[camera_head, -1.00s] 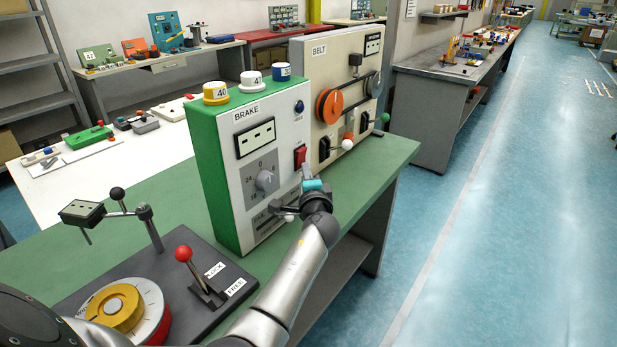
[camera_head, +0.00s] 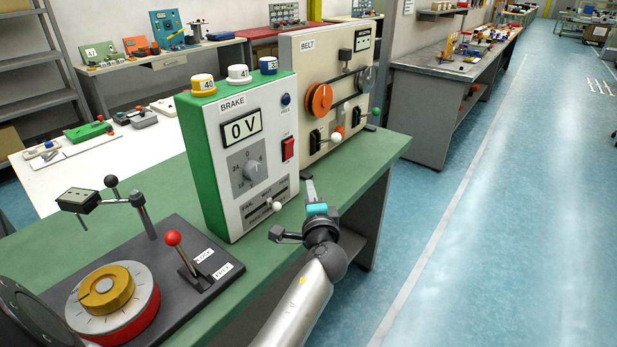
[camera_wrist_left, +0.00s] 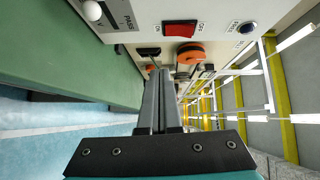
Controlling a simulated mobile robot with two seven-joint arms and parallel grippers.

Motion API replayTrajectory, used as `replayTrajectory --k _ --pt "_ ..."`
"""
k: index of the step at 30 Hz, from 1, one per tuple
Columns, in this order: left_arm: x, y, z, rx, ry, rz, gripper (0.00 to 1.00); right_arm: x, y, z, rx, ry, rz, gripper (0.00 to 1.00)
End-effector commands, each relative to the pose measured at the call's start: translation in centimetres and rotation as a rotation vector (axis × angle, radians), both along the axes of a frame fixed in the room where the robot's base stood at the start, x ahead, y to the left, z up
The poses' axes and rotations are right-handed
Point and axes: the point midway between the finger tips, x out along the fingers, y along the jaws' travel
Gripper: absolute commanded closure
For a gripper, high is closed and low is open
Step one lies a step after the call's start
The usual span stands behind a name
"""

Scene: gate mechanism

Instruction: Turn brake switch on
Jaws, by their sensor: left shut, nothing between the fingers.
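The BRAKE box (camera_head: 201,155) has a green side and a white front panel. Its red rocker switch (camera_head: 288,148) is on the right of the panel, and its display (camera_head: 241,127) reads 0 V. The red switch also shows in the left wrist view (camera_wrist_left: 180,29), near the top. My left gripper (camera_head: 309,184) is shut and empty, below and in front of the switch and apart from the panel. Its closed fingers also show in the left wrist view (camera_wrist_left: 160,85). My right gripper is out of view.
The BELT box (camera_head: 300,50) with an orange pulley stands behind. A white-knobbed slider (camera_head: 276,206) and a grey dial (camera_head: 250,171) are low on the BRAKE panel. A red-knobbed lever (camera_head: 173,238) stands front left. The aisle (camera_head: 470,200) on the right is clear.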

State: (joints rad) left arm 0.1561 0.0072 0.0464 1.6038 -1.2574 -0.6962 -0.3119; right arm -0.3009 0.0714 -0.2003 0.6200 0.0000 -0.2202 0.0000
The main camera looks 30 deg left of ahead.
Motion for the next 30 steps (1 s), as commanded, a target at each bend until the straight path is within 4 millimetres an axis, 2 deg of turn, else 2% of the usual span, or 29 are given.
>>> replayTrajectory --k 7,23,26,29,30 --pt "-1.7 -1.3 -0.2 0.001 0.000 0.001 1.00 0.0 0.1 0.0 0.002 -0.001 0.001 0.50" --pt "-1.8 -1.5 -0.4 -0.001 0.003 -0.001 1.00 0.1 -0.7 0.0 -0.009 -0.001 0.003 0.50" --pt "-1.8 -2.1 -2.6 -0.037 0.035 -0.026 1.00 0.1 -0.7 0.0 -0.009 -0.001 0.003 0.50" --pt "-2.3 -3.7 -8.6 -0.139 0.121 -0.084 1.00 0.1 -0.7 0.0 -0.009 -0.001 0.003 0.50" --pt "-3.0 -4.6 -11.9 -0.200 0.169 -0.109 1.00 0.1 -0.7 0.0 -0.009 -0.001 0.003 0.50"
